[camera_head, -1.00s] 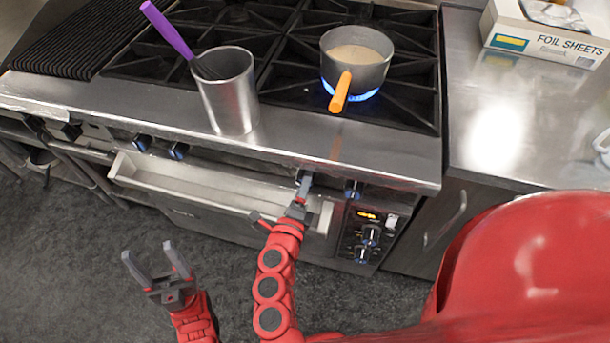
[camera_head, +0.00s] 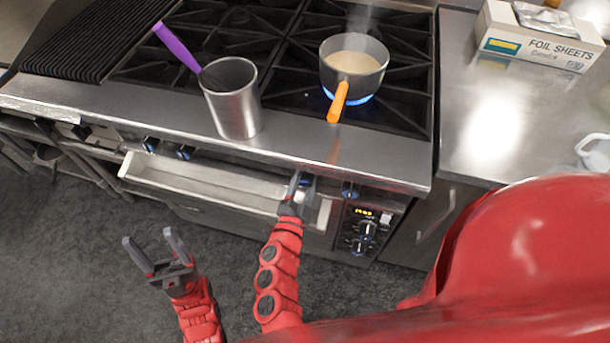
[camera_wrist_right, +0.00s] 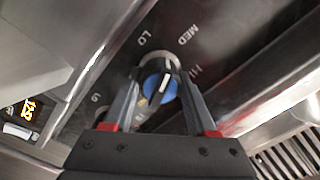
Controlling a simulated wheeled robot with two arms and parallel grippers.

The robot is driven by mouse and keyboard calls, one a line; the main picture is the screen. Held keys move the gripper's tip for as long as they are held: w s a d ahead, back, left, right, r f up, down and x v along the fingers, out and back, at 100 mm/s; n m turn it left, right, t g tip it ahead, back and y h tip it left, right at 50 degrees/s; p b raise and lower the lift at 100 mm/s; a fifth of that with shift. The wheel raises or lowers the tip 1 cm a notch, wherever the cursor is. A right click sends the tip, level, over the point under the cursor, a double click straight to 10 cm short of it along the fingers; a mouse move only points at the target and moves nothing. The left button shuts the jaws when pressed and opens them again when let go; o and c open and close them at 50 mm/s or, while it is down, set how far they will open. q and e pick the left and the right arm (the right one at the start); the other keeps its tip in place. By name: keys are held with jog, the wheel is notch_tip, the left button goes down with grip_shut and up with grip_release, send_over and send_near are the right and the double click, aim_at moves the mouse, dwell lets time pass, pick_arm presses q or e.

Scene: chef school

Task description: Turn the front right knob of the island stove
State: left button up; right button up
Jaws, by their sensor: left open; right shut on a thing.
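The island stove (camera_head: 300,148) has several blue-and-black knobs along its front edge. My right gripper (camera_head: 300,186) is at one of the right-hand knobs, below the saucepan. In the right wrist view this knob (camera_wrist_right: 160,86) has a blue face with a pale pointer, and LO, MED and HI marks around it. My right gripper's fingers (camera_wrist_right: 160,105) lie on both sides of the knob, shut on it. Another knob (camera_head: 350,190) is just to its right, free. My left gripper (camera_head: 150,250) is open and empty above the floor, left of my right arm.
A saucepan (camera_head: 353,62) with an orange handle stands over a lit blue flame. A metal cup (camera_head: 234,105) with a purple-handled utensil stands on the stove's front ledge. An oven control panel (camera_head: 362,230) is at lower right. A foil box (camera_head: 535,42) is on the right counter.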

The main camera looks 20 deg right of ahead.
jog(key=n+p, duration=0.2)
jog(key=n, duration=0.2)
jog(key=shift+n, duration=0.3)
jog(key=shift+n+p, duration=0.9)
jog(key=shift+n, duration=1.4)
jog(key=shift+a+f, duration=0.1)
jog(key=o, duration=1.4)
jog(key=shift+c, duration=0.2)
jog(key=p+v, duration=0.3)
jog(key=v, duration=1.4)
jog(key=shift+s+a, duration=0.1)
jog(key=shift+s, duration=0.05)
